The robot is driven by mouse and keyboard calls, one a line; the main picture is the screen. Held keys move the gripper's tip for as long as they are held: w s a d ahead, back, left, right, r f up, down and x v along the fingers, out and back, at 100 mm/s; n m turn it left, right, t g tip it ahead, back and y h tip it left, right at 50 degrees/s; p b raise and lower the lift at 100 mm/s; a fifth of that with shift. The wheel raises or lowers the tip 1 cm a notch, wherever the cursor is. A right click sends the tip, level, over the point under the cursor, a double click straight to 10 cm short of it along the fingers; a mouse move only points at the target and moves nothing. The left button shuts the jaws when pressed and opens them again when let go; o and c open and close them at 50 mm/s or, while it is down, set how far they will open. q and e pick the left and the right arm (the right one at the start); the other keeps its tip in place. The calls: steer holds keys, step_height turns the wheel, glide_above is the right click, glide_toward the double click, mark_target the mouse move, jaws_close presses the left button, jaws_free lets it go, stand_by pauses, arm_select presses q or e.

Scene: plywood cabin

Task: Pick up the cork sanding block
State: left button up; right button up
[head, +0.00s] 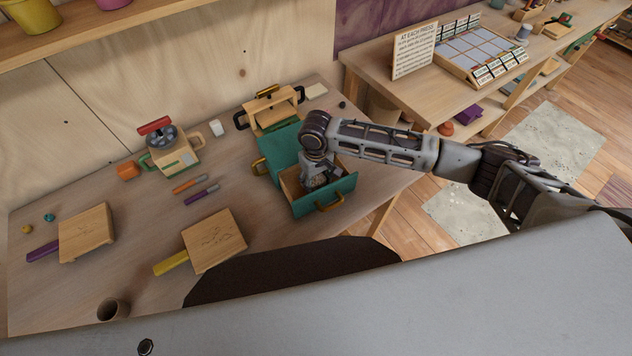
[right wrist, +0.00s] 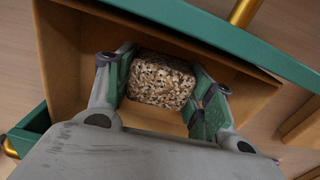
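The cork sanding block (right wrist: 161,82) is a speckled brown and cream block. In the right wrist view it sits between the two fingers of my right gripper (right wrist: 163,92), inside an open wooden drawer (right wrist: 62,60) with a green front. The finger pads meet both sides of the block, so the gripper looks shut on it. Whether the block is clear of the drawer floor cannot be told. In the head view my right gripper (head: 318,182) reaches down into the drawer (head: 328,200), and the block is hidden there. My left gripper is in neither view.
The green drawer unit (head: 279,147) stands on the workbench, with a wooden caddy (head: 271,110) with black handles behind it. To the left are a toy-like machine (head: 172,153), two markers, and two wooden paddles (head: 214,240). A second table (head: 400,92) stands at upper right.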

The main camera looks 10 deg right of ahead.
mark_target(316, 179)
steer(key=shift+c, duration=1.3)
steer(key=shift+r, duration=0.1)
steer(key=shift+r, duration=4.95)
steer(key=o, duration=0.5)
steer(key=shift+c, duration=0.2)
steer(key=c, duration=0.3)
steer(key=shift+c, duration=0.2)
steer(key=shift+s+f, duration=0.1)
steer(key=shift+s, duration=0.05)
